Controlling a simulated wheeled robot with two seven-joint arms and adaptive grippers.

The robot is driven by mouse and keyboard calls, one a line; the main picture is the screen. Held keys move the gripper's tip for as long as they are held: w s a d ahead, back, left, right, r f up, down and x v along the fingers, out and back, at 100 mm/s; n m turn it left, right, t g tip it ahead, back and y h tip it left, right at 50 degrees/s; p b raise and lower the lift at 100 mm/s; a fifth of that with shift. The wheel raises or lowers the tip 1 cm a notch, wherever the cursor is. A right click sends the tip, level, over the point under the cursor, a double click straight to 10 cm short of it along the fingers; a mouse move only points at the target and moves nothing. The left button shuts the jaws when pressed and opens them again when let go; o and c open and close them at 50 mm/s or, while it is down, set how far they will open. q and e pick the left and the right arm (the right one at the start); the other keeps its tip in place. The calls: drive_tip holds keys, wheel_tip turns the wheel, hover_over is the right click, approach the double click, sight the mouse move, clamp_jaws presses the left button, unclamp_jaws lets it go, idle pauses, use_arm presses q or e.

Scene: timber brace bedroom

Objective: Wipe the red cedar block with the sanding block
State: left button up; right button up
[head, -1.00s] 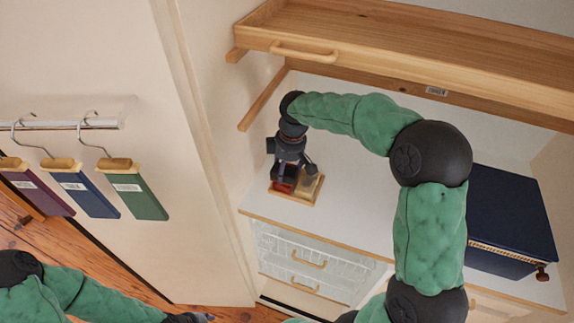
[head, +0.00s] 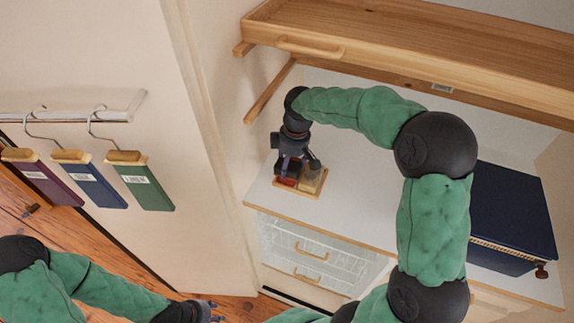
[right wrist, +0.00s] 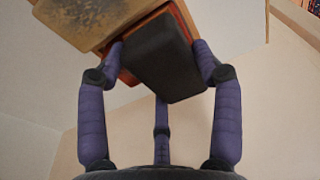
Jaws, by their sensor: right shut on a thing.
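The red cedar block (head: 288,183) sits on a small wood-edged tray (head: 300,197) on the white counter, partly hidden by my right gripper. My right gripper (head: 289,172) is over the tray, pointing down. In the right wrist view its fingers (right wrist: 158,65) are shut on a dark grey block, the sanding block (right wrist: 165,62). An orange-red surface (right wrist: 182,14) shows right behind the sanding block; whether they touch is hard to tell. A tan block (head: 312,181) lies beside the red one. My left gripper (head: 213,311) is low in the head view, empty, its fingers apart.
A wooden shelf (head: 400,45) overhangs the back of the counter. A dark blue box (head: 512,215) stands at the right. Hanging colour samples (head: 95,184) are on the left wall.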

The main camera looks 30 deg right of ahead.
drive_tip(key=shift+w+d+f+p, duration=0.1)
drive_tip(key=shift+w+d+p, duration=0.6)
drive_tip(key=shift+w+d, duration=0.65)
drive_tip(key=shift+w+d+p, duration=0.65)
drive_tip(key=shift+w+d, duration=0.45)
drive_tip(key=shift+d, duration=0.4)
wheel_tip(320, 180, up, 6)
drive_tip(key=p, duration=0.4)
drive_tip(key=shift+r+p, duration=0.2)
drive_tip(key=shift+p, duration=0.1)
wheel_tip(320, 180, up, 3)
drive_tip(key=shift+f+p, duration=0.1)
drive_tip(key=shift+p, duration=1)
